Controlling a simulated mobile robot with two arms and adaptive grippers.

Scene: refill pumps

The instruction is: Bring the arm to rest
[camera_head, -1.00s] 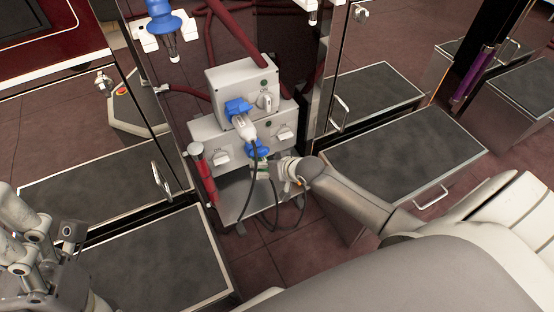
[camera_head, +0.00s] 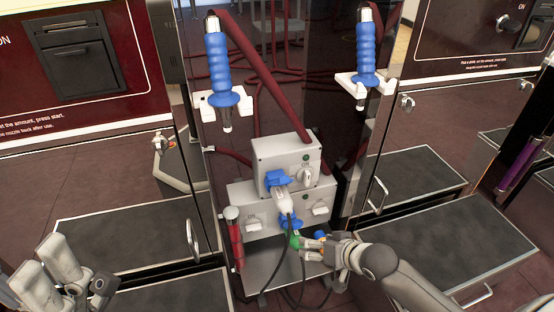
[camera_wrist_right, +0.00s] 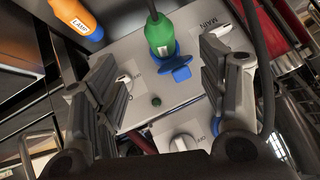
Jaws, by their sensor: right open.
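My right gripper (camera_head: 312,243) is open in front of the lower grey socket box (camera_head: 314,190). In the right wrist view its two fingers (camera_wrist_right: 155,80) stand apart, with a green plug (camera_wrist_right: 160,38) beyond and between them. The plug is at a blue socket (camera_wrist_right: 178,66) on the box, and the fingers do not appear to grip it. The green plug also shows in the head view (camera_head: 295,241), just left of the fingertips. My left gripper (camera_head: 62,272) is at the lower left, apart from everything; its jaw opening is unclear.
An orange plug labelled LAMP (camera_wrist_right: 75,17) lies close to the right gripper. A white plug (camera_head: 283,201) sits in the upper box, and black cables (camera_head: 280,262) hang near the fingers. Two blue pump nozzles (camera_head: 220,65) hang above. Dark step tops (camera_head: 120,225) flank the box.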

